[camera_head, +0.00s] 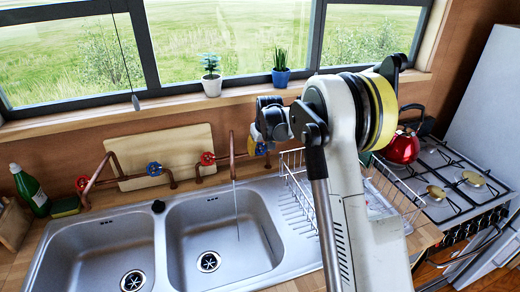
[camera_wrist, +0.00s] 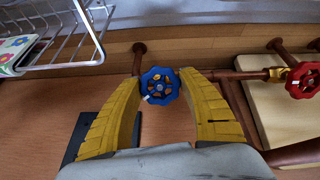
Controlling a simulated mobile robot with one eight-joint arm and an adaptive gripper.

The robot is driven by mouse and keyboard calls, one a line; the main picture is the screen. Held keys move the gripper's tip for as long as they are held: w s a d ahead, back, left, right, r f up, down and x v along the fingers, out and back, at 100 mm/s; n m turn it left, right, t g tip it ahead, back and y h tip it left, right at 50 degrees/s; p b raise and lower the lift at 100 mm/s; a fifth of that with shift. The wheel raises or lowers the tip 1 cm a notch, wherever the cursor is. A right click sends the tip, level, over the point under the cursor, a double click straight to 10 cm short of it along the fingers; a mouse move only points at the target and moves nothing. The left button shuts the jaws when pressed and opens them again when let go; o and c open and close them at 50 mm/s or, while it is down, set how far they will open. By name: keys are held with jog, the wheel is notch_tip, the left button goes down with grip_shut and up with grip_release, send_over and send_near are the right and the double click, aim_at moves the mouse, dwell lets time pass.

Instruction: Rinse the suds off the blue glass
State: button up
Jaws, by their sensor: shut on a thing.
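My gripper (camera_wrist: 160,87) has its yellow fingers closed around a blue valve knob (camera_wrist: 162,84) on the copper pipes in the wrist view. In the head view my arm reaches over the right side of the sink, with the gripper (camera_head: 262,149) beside the copper tap (camera_head: 233,155). A thin stream of water (camera_head: 237,212) runs from this tap into the right basin (camera_head: 185,240). I see no blue glass and no suds in either view; my arm hides part of the counter and dish rack.
A red knob (camera_head: 207,158) is on the same tap. The left tap has another blue knob (camera_head: 154,169) and a red knob (camera_head: 82,183). A wire dish rack (camera_head: 297,205) stands right of the sink, then a stove (camera_head: 465,185) with a red kettle (camera_head: 402,148). The left basin (camera_head: 95,262) looks empty.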

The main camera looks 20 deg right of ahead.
jog(key=shift+n, duration=0.7)
jog(key=o, duration=1.2)
jog(key=v, duration=1.2)
jog(key=shift+a, duration=0.15)
